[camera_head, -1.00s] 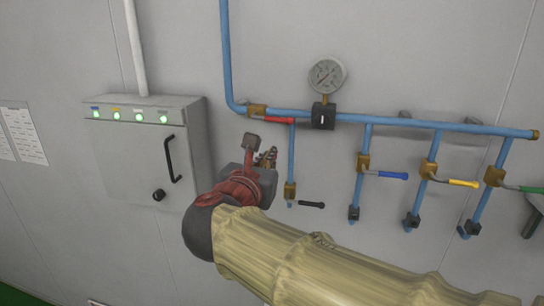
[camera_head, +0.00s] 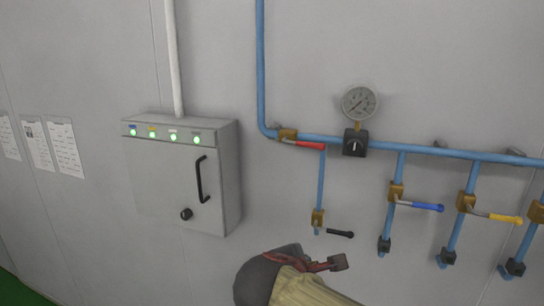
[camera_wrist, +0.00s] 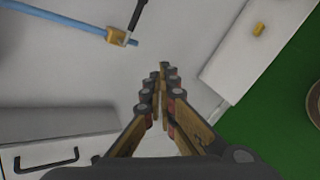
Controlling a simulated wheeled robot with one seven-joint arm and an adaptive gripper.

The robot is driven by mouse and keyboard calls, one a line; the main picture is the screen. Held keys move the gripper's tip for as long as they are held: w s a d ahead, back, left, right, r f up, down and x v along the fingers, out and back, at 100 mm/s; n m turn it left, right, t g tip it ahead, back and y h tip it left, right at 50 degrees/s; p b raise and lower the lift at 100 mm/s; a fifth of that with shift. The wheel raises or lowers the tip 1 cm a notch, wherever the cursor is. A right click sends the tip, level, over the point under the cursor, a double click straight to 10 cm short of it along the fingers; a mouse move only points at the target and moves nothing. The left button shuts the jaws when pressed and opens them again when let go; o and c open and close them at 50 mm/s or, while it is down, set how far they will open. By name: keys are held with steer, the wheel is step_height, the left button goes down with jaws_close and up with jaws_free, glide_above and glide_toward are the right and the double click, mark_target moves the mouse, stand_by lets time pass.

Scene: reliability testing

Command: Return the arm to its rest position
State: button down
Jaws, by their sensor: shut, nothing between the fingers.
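My gripper (camera_wrist: 164,72) is shut and empty in the wrist view, its jointed brass-and-dark fingers meeting at the tips. In the head view, the end of my arm, with a red wrist part and a dark block, is at the bottom edge, below the black-handled valve.
A grey control box (camera_head: 180,180) with green lights and a black handle hangs left. Blue pipes (camera_head: 440,153) with colored valve levers and a gauge (camera_head: 359,102) line the wall right. The wrist view shows green floor (camera_wrist: 270,130) and a white box (camera_wrist: 255,45).

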steer(key=s+d+f+m+g+y+b, duration=0.1)
steer(key=s+d+f+m+b, duration=0.3)
steer(key=f, duration=0.6)
steer(key=s+d+f+m+g+y+b, duration=0.1)
steer(key=s+d+f+m+g+b, duration=0.1)
steer(key=s+f+m+b, duration=0.6)
steer(key=s+d+f+m+g+y+b, duration=0.1)
steer(key=s+d+f+m+b, duration=0.4)
steer(key=f, duration=0.8)
steer(key=s+m+b, duration=0.2)
steer(key=b, duration=0.1)
steer(key=shift+d+f+m+y, duration=0.2)
steer(key=shift+d+m+y, duration=0.1)
steer(key=shift+m+y, duration=0.1)
